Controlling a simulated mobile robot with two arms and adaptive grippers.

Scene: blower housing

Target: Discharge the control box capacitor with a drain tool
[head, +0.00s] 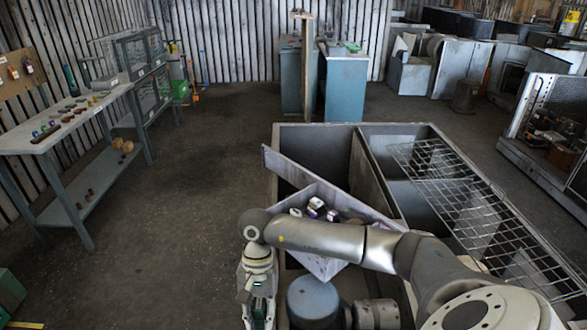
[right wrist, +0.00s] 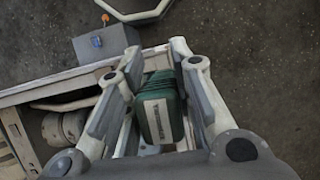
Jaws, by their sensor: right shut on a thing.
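My right gripper (right wrist: 155,62) is shut on a green tool (right wrist: 158,108) with a pale label, seen between its fingers in the right wrist view. It looks like the drain tool; its tip is not clearly seen. In the head view my right gripper (head: 257,312) points down at the left edge of the open blower housing (head: 345,126). A grey box (right wrist: 108,42) with an orange knob, perhaps the control box, lies beyond the fingertips in the right wrist view. No capacitor can be made out. My left gripper is not in view.
A blue-grey motor (head: 312,298) sits in the housing. An angled tray (head: 285,165) with small boxes and a wire rack (head: 455,190) lie across it. A workbench (head: 62,128) with small items stands at left. The floor between is clear.

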